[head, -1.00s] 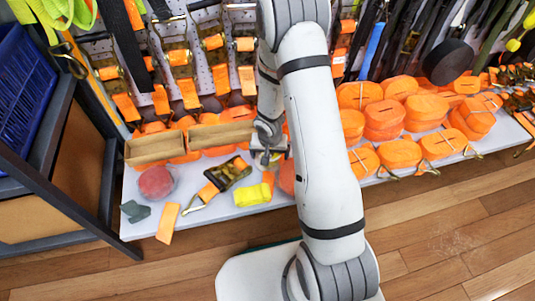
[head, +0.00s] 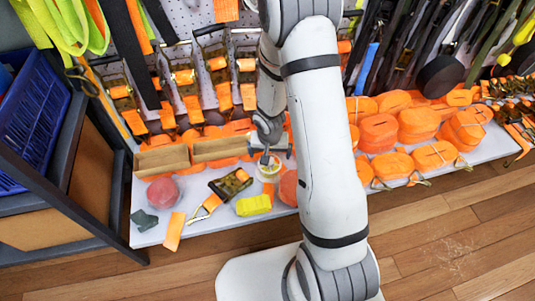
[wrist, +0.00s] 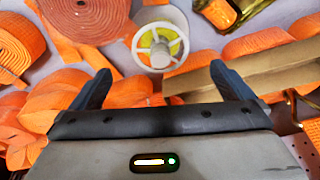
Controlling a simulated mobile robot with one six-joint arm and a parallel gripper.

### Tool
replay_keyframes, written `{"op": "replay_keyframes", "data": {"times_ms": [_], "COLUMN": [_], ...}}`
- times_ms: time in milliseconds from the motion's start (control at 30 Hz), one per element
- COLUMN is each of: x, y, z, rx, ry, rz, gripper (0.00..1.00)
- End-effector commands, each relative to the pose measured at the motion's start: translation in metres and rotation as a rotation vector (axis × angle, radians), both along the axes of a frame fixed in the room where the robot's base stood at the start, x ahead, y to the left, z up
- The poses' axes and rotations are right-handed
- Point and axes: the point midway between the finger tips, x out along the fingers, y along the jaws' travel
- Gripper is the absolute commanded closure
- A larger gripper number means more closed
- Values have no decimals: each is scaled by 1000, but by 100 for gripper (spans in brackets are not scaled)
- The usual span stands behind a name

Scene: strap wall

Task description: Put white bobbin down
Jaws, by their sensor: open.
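The white bobbin (head: 268,168) stands on the white shelf, just below my gripper (head: 268,147) in the head view. In the wrist view the bobbin (wrist: 160,46) shows its round spoked white end, with yellow visible between the spokes. My gripper (wrist: 162,82) is open, with its two fingers wide apart and nothing between them. The bobbin lies beyond the fingertips in the wrist view and appears apart from them. My gripper partly covers the bobbin's top in the head view.
Wooden boxes (head: 163,161) stand left of the bobbin. A yellow bundle (head: 254,205) and a ratchet strap (head: 230,184) lie in front. Orange strap rolls (head: 379,132) crowd the shelf to the right. An orange coil (wrist: 82,18) lies close to the bobbin.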

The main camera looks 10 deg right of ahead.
Motion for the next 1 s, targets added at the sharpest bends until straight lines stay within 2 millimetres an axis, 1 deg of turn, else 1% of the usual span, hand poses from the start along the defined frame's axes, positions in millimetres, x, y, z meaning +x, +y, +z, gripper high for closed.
{"op": "replay_keyframes", "data": {"times_ms": [33, 167, 267, 367, 433, 500, 567, 600, 667, 700, 800, 900, 1000], "x": [-1, -3, -4, -11, -20, -34, -48, -57, -74, -85, -115, -144, -167], "y": [0, 0, -3, -9, -14, -18, -21, -22, -23, -23, -20, -16, -11], "z": [9, 17, 34, 66, 96, 125, 148, 163, 184, 197, 226, 248, 262], "rx": [0, -2, -15, -40, -58, -73, -80, -83, -80, -77, -61, -38, -14], "ry": [0, 0, -5, -6, -4, 5, 14, 20, 30, 35, 49, 59, 67], "rz": [-1, 1, 8, 24, 42, 62, 80, 95, 116, 131, 175, 222, 263], "gripper": [0, 0, 0, 0, 0, 0, 0, 0, 0, 0, 0, 0, 0]}}
